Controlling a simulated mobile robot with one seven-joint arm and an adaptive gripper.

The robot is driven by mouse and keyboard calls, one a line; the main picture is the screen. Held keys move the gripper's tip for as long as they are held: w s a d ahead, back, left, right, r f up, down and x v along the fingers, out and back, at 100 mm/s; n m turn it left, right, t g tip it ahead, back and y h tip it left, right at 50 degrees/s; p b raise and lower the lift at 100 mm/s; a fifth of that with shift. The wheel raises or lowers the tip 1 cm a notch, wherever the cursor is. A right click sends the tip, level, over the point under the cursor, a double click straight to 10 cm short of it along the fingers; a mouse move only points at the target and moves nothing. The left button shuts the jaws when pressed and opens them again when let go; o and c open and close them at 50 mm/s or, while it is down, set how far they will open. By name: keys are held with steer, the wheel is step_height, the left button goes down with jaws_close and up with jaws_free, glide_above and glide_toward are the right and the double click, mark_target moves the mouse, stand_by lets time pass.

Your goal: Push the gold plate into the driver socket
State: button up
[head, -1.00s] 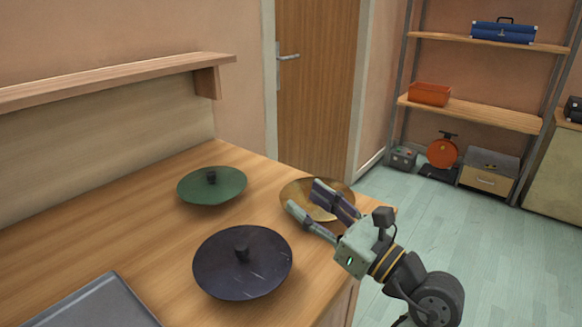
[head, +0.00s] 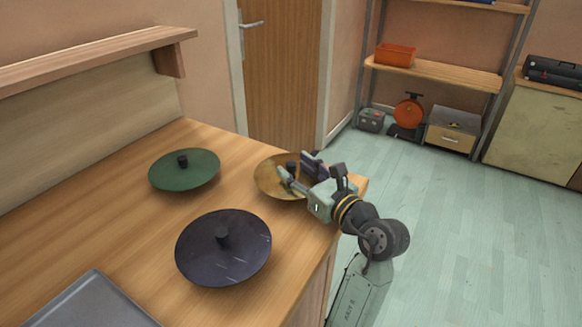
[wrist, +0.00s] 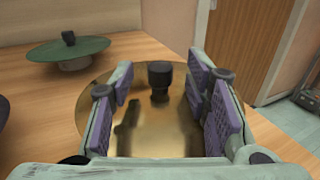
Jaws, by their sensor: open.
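The gold plate (head: 268,182) is a shallow round dish with a black knob at its centre, at the back right of the wooden counter. It also shows in the wrist view (wrist: 180,130), with its knob (wrist: 160,82) upright between and beyond my fingers. My gripper (head: 298,172) is open, its fingers over the plate on either side of the knob. In the wrist view the two purple-padded fingers (wrist: 163,100) stand apart with nothing between the pads near me. I cannot make out a driver socket.
A green plate (head: 186,172) and a dark plate (head: 222,250), both with black knobs, sit on the counter (head: 120,235). A grey tray (head: 92,303) lies at the front left. A wall shelf (head: 95,60) runs above. The floor at right is clear.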

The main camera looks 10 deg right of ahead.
steer(key=shift+w+a, duration=0.2)
steer(key=shift+w, duration=0.3)
jaws_close()
stand_by(0.3)
